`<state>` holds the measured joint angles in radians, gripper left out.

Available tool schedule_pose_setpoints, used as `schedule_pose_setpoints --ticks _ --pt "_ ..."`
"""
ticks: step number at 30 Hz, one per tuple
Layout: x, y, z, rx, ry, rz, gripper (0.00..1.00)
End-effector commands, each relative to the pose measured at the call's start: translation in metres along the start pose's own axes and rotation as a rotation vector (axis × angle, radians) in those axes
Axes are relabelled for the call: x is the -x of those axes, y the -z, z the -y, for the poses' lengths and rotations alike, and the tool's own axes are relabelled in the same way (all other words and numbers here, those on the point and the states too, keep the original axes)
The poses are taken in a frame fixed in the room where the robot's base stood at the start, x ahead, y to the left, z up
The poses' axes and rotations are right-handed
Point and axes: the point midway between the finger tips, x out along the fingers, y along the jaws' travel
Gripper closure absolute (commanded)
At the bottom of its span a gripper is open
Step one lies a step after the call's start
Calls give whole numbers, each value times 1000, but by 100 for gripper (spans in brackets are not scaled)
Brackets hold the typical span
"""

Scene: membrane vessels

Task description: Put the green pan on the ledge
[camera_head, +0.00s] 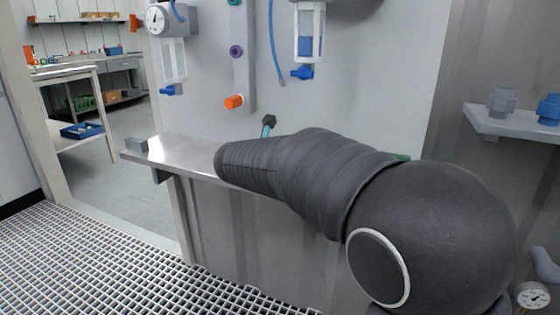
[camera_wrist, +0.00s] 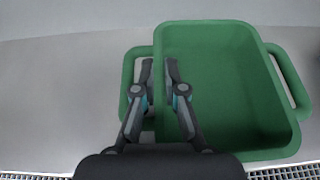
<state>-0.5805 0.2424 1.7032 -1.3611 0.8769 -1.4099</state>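The green pan (camera_wrist: 225,85) fills much of the wrist view. It is a rectangular, empty tub with a loop handle on its left and right sides. It is over or on the grey metal ledge (camera_wrist: 60,100); I cannot tell whether its base touches. My gripper (camera_wrist: 160,66) is at the pan's left wall, one finger on each side of the rim, and looks closed on it. In the head view my arm hides the gripper and nearly all of the pan; only a green sliver (camera_head: 402,157) shows. The ledge also shows there (camera_head: 185,153).
A small grey block (camera_head: 136,144) sits at the ledge's left end. A valve with a dark knob (camera_head: 268,122) stands behind the ledge. Gauges and filter housings (camera_head: 310,35) hang on the wall. A shelf with fittings (camera_head: 510,122) is at right. Grating floor (camera_head: 110,260) lies in front.

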Motion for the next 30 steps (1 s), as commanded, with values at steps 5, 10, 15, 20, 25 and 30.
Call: schedule_pose_setpoints --ticks 5,10,15,20,25,30 --pt "0 0 0 0 0 0 69" --pt "0 -1 0 0 0 0 69" --pt "10 -4 0 0 -2 1 69" --pt "37 -4 0 0 -3 1 69" --pt "72 -4 -1 1 -4 2 69" --pt "101 -4 -1 1 -4 1 69"
